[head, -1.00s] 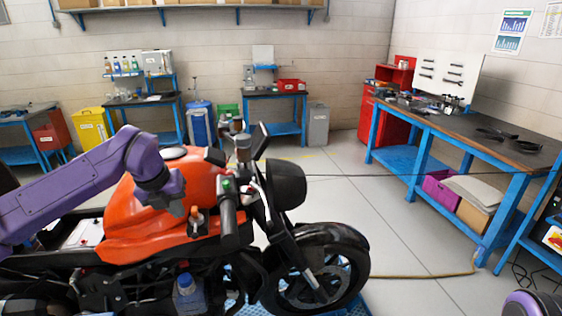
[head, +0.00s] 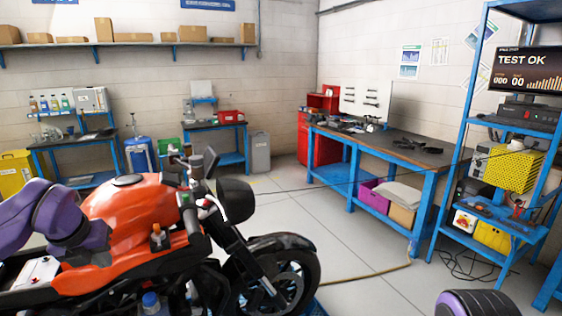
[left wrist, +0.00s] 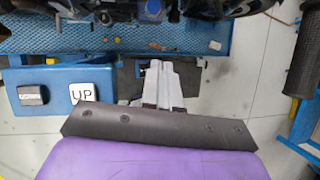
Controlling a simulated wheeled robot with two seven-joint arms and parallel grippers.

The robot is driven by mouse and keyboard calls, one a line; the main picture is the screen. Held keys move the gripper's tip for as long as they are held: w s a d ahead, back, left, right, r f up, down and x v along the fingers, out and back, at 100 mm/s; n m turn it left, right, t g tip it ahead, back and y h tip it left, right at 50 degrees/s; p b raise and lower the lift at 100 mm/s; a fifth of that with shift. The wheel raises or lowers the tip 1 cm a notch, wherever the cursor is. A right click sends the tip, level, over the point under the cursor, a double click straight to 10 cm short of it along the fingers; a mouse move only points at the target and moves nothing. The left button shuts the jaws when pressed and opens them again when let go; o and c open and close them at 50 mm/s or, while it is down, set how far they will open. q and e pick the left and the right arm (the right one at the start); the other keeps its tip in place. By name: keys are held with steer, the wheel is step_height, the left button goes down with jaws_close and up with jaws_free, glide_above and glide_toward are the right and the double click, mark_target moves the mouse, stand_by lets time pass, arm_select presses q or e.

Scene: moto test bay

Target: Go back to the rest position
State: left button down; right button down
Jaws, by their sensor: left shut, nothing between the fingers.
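The orange motorcycle (head: 130,210) stands at the left of the head view, with its front wheel toward the right. My purple left arm comes in from the left edge, in front of the tank. My left gripper (left wrist: 162,70) shows in the left wrist view, with its grey fingers together and nothing between them. In the head view its fingers are hard to make out. Below the fingers are a blue platform and a blue box (left wrist: 62,75) with an "UP" button. My right gripper is not in view; a purple part of mine shows at the bottom right.
A workbench (head: 395,147) with tools stands at the right. A blue shelf rack (head: 468,130) with a "TEST OK" screen (head: 526,68) is at the far right. A hose (head: 365,273) lies on the floor.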

arm_select(q)
steer(key=w+d+f+m+t+y+b, duration=0.1)
steer(key=w+d+f+m+y, duration=0.15)
steer(key=f+m, duration=0.3)
steer(key=w+d+f+m+t+y+b, duration=0.1)
steer(key=w+d+f+m, duration=0.1)
steer(key=d+f+m, duration=0.35)
steer(key=s+d+f+m+b, duration=0.25)
steer(key=s+f+m, duration=0.2)
steer(key=f, duration=0.65)
steer(key=s+d+f+m+b, duration=0.2)
steer(key=s+d+f+m, duration=0.3)
steer(key=f, duration=0.7)
steer(key=s+a+f+m+g+b, duration=0.2)
steer(key=s+f+m+b, duration=0.2)
steer(key=s+f, duration=0.6)
steer(key=s+a+f+m+g+b, duration=0.1)
steer(key=s+a+f+m+b, duration=0.2)
steer(key=s+f+m, duration=0.6)
steer(key=s+f+b, duration=0.1)
steer(key=s, duration=0.4)
steer(key=shift+s+a+f+g+h, duration=0.35)
steer(key=shift+g, duration=0.05)
